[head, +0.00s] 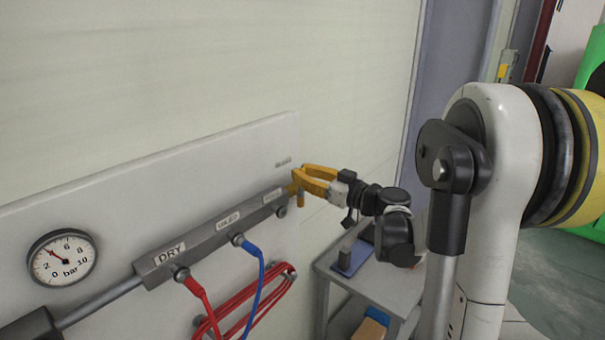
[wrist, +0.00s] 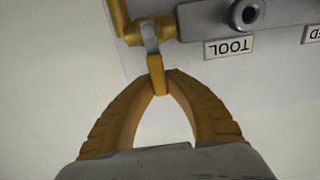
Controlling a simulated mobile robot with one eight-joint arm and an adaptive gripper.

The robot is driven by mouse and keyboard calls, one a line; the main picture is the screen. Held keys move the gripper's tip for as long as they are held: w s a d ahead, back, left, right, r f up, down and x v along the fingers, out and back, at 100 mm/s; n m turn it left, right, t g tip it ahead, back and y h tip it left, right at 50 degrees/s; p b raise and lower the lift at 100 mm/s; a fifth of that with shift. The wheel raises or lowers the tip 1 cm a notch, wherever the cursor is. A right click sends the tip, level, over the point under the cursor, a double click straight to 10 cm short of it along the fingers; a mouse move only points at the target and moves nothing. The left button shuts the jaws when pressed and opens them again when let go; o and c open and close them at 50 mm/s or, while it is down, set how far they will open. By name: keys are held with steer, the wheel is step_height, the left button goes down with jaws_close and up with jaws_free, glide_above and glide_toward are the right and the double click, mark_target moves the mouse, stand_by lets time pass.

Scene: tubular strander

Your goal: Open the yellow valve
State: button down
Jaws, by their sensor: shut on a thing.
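The yellow valve (head: 293,188) sits at the right end of the grey manifold bar on the wall panel. In the wrist view its yellow lever (wrist: 156,76) sticks out from a grey pivot on the yellow valve body (wrist: 133,31). My gripper (head: 303,178) has yellow fingers and reaches the valve from the right. In the wrist view the fingertips (wrist: 158,82) are closed on the end of the lever, one on each side. In the head view the fingers hide part of the lever.
The manifold (head: 210,238) carries a red hose (head: 200,294) and a blue hose (head: 258,275). A pressure gauge (head: 62,257) is at the left. A grey cart (head: 375,280) stands below my wrist. The wall right of the panel is bare.

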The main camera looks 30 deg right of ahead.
steer(key=shift+d, duration=0.1)
steer(key=w+d+f+m+b, duration=0.1)
steer(key=d+f+m+b, duration=0.2)
steer(key=m, duration=0.6)
steer(key=w+d+f+m+b, duration=0.1)
steer(key=d+f+m+b, duration=0.2)
steer(key=m, duration=0.6)
steer(key=shift+w+f+b, duration=0.15)
steer(key=shift+f+b, duration=0.2)
steer(key=shift+b, duration=1.05)
steer(key=c, duration=1.4)
jaws_free()
steer(key=shift+o, duration=0.2)
